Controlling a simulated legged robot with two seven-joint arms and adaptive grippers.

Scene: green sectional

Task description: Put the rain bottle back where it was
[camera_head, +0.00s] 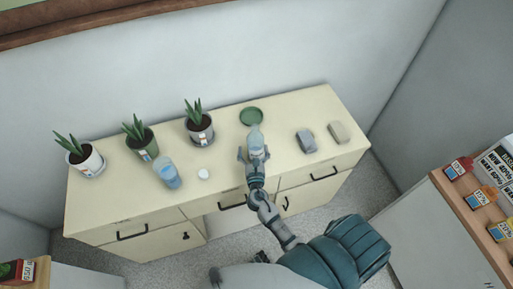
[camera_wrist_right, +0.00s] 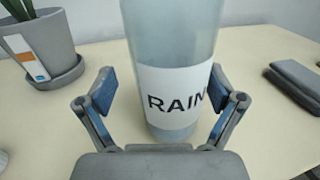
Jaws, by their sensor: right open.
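The rain bottle (camera_head: 256,136), pale translucent blue with a white label, stands upright on the cream cabinet top (camera_head: 230,172). In the right wrist view the bottle (camera_wrist_right: 176,32) shows its "RAIN" label close up; its top is out of frame. My right gripper (camera_head: 254,157) is open at the near side of the bottle. In the wrist view its fingers (camera_wrist_right: 165,92) are spread to the left and right of the bottle, with visible gaps. My left gripper is not in view.
Potted plants (camera_head: 199,127) stand along the back left. A blue-labelled bottle (camera_head: 167,174) and a small white round item (camera_head: 203,174) are to the left. Two grey blocks (camera_head: 306,141) (camera_head: 339,132) lie to the right. A wall runs behind the cabinet.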

